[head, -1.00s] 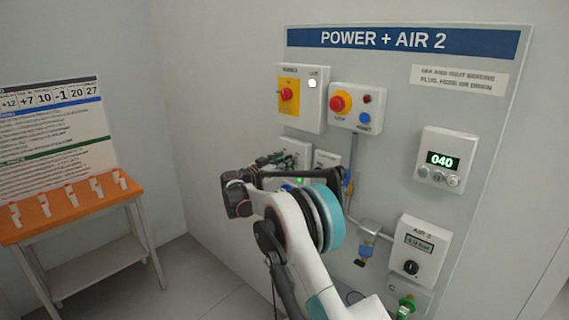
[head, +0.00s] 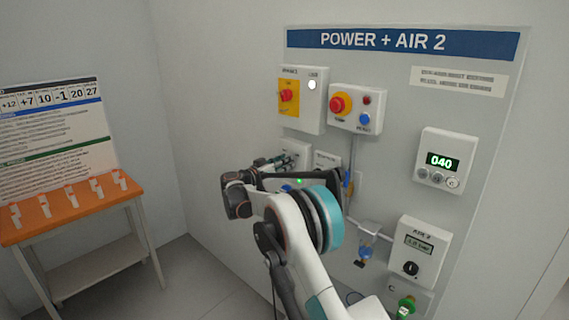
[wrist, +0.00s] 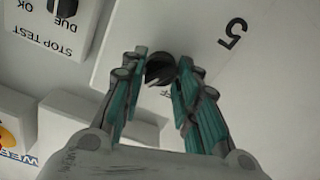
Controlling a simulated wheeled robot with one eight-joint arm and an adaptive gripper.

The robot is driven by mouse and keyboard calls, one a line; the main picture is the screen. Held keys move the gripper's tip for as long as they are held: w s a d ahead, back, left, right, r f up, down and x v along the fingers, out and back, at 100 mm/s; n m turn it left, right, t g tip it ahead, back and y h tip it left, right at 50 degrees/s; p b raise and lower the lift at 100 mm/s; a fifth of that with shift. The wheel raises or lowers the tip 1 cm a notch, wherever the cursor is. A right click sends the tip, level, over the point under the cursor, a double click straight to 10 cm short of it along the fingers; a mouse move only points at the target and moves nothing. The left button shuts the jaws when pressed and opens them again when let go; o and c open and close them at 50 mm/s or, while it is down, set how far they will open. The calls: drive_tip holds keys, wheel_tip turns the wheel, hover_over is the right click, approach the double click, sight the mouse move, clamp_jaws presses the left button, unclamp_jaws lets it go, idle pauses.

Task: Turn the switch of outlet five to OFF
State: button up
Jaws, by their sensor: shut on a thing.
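In the wrist view my gripper (wrist: 158,82) has its teal-padded fingers closed around a small dark round switch knob (wrist: 160,66). A light pointer line shows on the knob. The knob sits on a white box, the outlet five box (wrist: 215,75), marked "5", which appears turned on its side in this view. Lettering below the knob is partly hidden by the fingers. In the head view the outlet box (head: 294,149) is at the middle of the panel, mostly hidden behind my arm, and my gripper's fingertips (head: 287,160) are at its front.
In the wrist view a white box (wrist: 50,35) reading "STOP TEST" is close at left. In the head view a red and yellow switch box (head: 313,100), a red stop button box (head: 355,108) and an air unit (head: 417,252) surround my arm. An orange table (head: 80,203) stands left.

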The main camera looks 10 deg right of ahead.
drive_tip(key=shift+w+a+f+n+p, duration=0.1)
drive_tip(key=shift+n+p, duration=0.05)
drive_tip(key=shift+n, duration=3.55)
drive_tip(key=shift+a+f+n+p, duration=0.1)
drive_tip(key=shift+n+p, duration=0.05)
drive_tip(key=shift+n, duration=3.55)
drive_tip(key=o, duration=1.1)
drive_tip(key=shift+c, duration=0.2)
drive_tip(key=v, duration=1.2)
